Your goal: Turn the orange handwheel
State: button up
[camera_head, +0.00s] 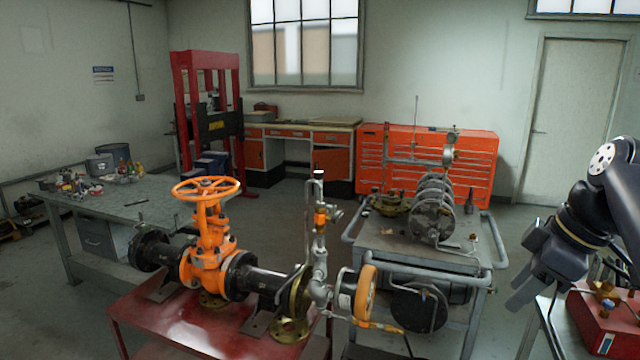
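The orange handwheel (206,188) lies flat on top of the orange gate valve (208,262), left of centre. The valve stands upright in a dark pipe run on a red table (160,318). My gripper (522,300) is at the right of the view, pointing down and to the left, far from the handwheel. It touches nothing that I can see. Its fingers are dark and seen from the side, so I cannot tell whether they are open or shut.
A vertical pipe assembly (319,250) stands right of the valve, with an orange-rimmed round part (365,292) beside it. A grey cart (390,237) carries machinery between the valve and my arm. A cluttered workbench (125,198) stands at the left. Open floor lies behind the valve.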

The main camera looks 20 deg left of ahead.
aim_at(204, 189)
jog(key=j, duration=1.25)
jog(key=i+j, duration=0.1)
jog(key=j, duration=1.15)
jog(key=i+j, duration=0.15)
jog(key=j, duration=0.25)
jog(key=i+j, duration=0.1)
jog(key=j, duration=0.3)
jog(key=i+j, duration=0.15)
jog(key=j, duration=0.25)
jog(key=i+j, duration=0.1)
jog(key=j, duration=0.25)
jog(key=i+j, duration=0.15)
jog(key=j, duration=0.25)
jog(key=i+j, duration=0.25)
jog(key=u, duration=0.05)
